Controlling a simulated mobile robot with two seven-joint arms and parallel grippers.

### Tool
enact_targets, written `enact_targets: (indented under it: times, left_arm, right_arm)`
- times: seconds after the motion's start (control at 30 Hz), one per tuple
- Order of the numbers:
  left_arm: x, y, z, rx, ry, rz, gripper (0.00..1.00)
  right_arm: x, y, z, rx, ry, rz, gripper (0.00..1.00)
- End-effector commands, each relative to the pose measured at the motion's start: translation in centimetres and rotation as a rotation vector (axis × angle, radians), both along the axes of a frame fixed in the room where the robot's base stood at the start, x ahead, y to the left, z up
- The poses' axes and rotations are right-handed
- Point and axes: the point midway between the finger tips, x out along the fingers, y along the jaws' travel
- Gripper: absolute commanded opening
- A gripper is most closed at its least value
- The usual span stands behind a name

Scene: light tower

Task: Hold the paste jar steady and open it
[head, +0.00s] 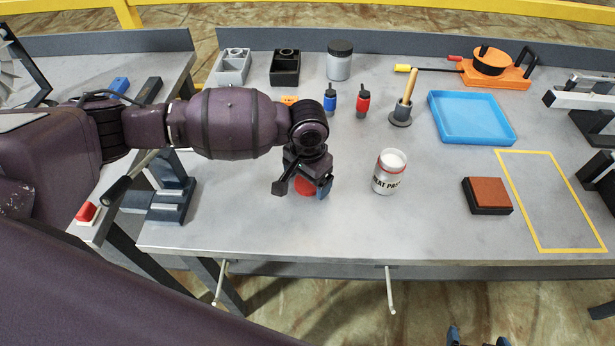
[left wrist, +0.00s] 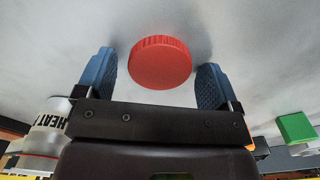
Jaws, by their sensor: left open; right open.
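The paste jar (head: 388,172) stands upright on the table with its top open and white paste showing. Its label side also shows at the left of the left wrist view (left wrist: 45,135). The red lid (left wrist: 160,62) is off the jar and appears to lie on the table to its left. My left gripper (head: 302,188) points down over the lid, which is partly hidden in the head view (head: 305,186). Its blue fingers are open, one on each side of the lid with gaps. My right gripper (head: 478,338) is open and empty at the bottom edge, away from the jar.
A brown-topped block (head: 487,195) and a yellow-outlined area (head: 555,205) lie right of the jar. A blue tray (head: 472,118), a grey jar (head: 339,60), small red (head: 363,101) and blue (head: 330,99) bottles stand behind. The table front around the jar is clear.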

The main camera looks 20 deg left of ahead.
Motion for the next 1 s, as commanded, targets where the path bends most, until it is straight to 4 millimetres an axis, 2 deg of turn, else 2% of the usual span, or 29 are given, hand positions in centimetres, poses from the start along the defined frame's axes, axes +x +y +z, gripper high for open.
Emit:
enact_targets:
  times: [0.17, 0.27, 0.7, 0.83, 1.0]
  left_arm:
    - [0.0, 0.0, 0.6, 0.0, -0.001, 0.0, 0.87]
    - [0.0, 0.0, 1.9, -0.001, -0.003, -0.001, 0.87]
    - [0.0, 0.0, 10.0, -0.002, -0.004, 0.0, 0.87]
    - [0.0, 0.0, 11.4, -0.001, -0.002, -0.001, 0.87]
    - [0.0, 0.0, 12.3, 0.0, -0.001, 0.0, 0.87]
  right_arm:
    - [0.0, 0.0, 0.0, 0.0, 0.0, 0.0, 0.94]
    - [0.1, 0.0, 0.4, 0.0, -0.004, 0.0, 0.94]
    - [0.5, 0.0, 2.2, 0.0, -0.02, 0.0, 0.94]
    - [0.6, 0.0, 2.5, 0.0, -0.022, 0.0, 0.94]
    - [0.6, 0.0, 2.6, 0.0, -0.024, 0.0, 0.94]
